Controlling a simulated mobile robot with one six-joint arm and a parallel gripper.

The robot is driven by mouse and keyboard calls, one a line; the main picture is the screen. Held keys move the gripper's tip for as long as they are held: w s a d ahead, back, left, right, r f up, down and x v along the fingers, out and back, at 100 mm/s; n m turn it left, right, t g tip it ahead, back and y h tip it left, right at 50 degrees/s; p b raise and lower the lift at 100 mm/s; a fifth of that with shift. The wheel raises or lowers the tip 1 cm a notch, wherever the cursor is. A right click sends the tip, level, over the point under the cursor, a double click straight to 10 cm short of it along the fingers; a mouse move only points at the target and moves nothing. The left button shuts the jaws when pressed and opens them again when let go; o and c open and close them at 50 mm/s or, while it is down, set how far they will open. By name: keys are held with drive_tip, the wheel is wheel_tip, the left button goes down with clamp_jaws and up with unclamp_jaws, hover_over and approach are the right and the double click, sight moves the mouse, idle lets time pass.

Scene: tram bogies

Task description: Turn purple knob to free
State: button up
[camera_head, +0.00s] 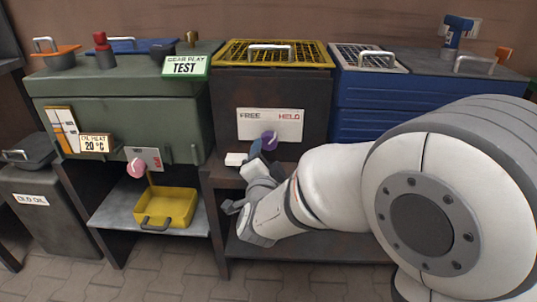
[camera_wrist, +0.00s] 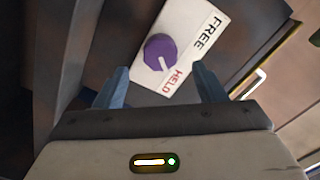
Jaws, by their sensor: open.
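The purple knob (camera_head: 269,141) sits on a white plate (camera_head: 285,122) marked FREE at left and HELD at right, on a dark brown cabinet front. In the wrist view the knob (camera_wrist: 160,48) lies ahead of my open jaws, slightly above the middle. Its white pointer mark is turned toward the word HELD (camera_wrist: 173,82); FREE (camera_wrist: 206,36) is at upper right. My gripper (camera_wrist: 161,76) is open and empty, its two blue-grey fingertips below the knob on either side, apparently short of it. In the head view my gripper (camera_head: 256,157) is just below the knob, partly hidden by my wrist.
A pink knob (camera_head: 136,168) is on the green unit at left, above a yellow tray (camera_head: 169,207). A yellow grate (camera_head: 272,54) tops the brown cabinet. A blue cabinet (camera_head: 365,123) stands at right, behind my arm.

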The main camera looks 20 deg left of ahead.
sight(269, 144)
drive_tip(key=b+x, duration=0.2)
drive_tip(key=x, duration=0.5)
drive_tip(key=shift+w, duration=0.3)
drive_tip(key=shift+c, duration=0.2)
